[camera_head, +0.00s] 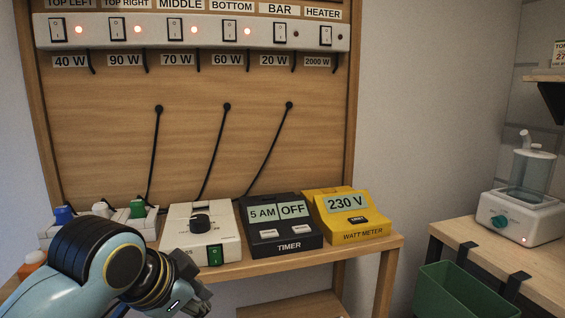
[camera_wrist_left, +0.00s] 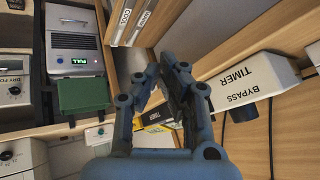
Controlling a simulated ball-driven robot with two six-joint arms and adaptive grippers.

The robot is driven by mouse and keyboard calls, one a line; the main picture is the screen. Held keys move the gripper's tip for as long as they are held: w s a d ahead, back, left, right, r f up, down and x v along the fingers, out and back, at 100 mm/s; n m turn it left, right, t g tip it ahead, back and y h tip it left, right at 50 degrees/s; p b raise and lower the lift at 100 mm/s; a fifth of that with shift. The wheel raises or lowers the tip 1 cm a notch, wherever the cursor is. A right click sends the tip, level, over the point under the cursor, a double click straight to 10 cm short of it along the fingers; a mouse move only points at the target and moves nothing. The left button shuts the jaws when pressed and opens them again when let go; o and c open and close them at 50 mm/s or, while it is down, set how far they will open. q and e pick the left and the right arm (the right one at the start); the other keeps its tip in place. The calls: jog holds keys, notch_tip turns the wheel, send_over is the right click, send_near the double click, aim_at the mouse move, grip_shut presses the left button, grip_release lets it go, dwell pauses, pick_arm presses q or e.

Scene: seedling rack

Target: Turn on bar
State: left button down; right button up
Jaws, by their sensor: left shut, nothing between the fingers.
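The BAR switch (camera_head: 280,33) sits on the white switch strip (camera_head: 180,46) on the wooden board, above a 20 W label. The small lamp (camera_head: 295,34) beside it looks dark, like the HEATER switch's (camera_head: 326,36) lamp. The lamps of the switches to its left glow. My left gripper (camera_head: 190,283) is low in front of the shelf, by the white dial box (camera_head: 200,247), far below the switch strip. It is shut and empty; its fingers also show in the left wrist view (camera_wrist_left: 168,72). My right gripper is not in view.
On the shelf stand a black timer (camera_head: 283,226) reading 5 AM and OFF, a yellow watt meter (camera_head: 346,214) reading 230 V, and a socket strip (camera_head: 98,222) with coloured plugs. Black cables hang on the board. A green bin (camera_head: 465,292) is at right.

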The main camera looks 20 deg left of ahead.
pick_arm(q)
jog(key=w+d+r+m+t+h, duration=0.1)
jog(key=w+r+m+t, duration=0.2)
jog(key=r, duration=1.1)
jog(key=w+d+r+m+t+h, duration=0.1)
jog(key=w+r+m+t, duration=0.2)
jog(key=w+r, duration=0.6)
jog(key=w+d+r+m+t+h, duration=0.1)
jog(key=w+r+m, duration=0.5)
jog(key=r, duration=1.5)
jog(key=shift+w+d+r+m+t, duration=0.25)
jog(key=shift+d+m+t, duration=0.25)
jog(key=shift+t, duration=0.5)
jog(key=p, duration=0.1)
send_near(283, 36)
jog(key=w+d, duration=0.3)
jog(key=d, duration=0.2)
jog(key=shift+w+a+f+p, duration=0.25)
jog(key=shift+w+a+f, duration=0.15)
jog(key=shift+w, duration=0.2)
jog(key=shift+w+a+f+p, duration=0.25)
jog(key=shift+w+a+f, duration=0.15)
jog(key=shift+w, duration=0.25)
jog(key=shift+w+a, duration=0.2)
jog(key=shift+w, duration=0.1)
jog(key=shift+w, duration=0.1)
